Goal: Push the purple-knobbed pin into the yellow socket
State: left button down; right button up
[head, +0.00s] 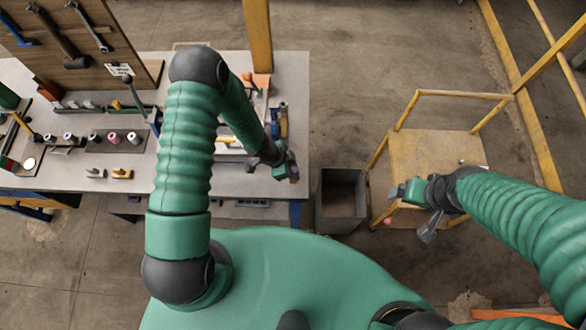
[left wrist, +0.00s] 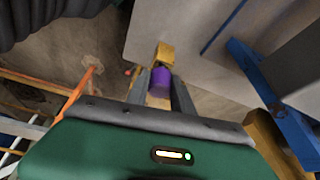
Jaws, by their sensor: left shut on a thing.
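The purple knob of the pin (left wrist: 161,77) sits between the two grey fingers of my left gripper (left wrist: 160,86) in the left wrist view. My left gripper (head: 291,171) is shut on it, near the right edge of the workbench in the head view. The pin's lower part is hard to make out; a yellow-tan piece (left wrist: 165,54) shows just beyond the knob.
A grey piece (head: 95,172) lies beside the yellow one. A dark mat (head: 122,147) holds several small knobbed parts. A tool board (head: 75,45) stands at the back left. A grey bin (head: 341,205) stands between the bench (head: 225,183) and the cart (head: 430,150).

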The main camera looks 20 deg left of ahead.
pick_arm(q)
jog(key=shift+f+b, duration=0.35)
jog(key=shift+f, duration=0.15)
jog(key=c, duration=1)
grip_release()
jog(key=p+v, duration=0.9)
jog(key=v, duration=0.8)
jog(key=shift+a+f+p, duration=0.1)
jog(key=shift+a+p, duration=0.05)
jog(key=shift+p, duration=0.15)
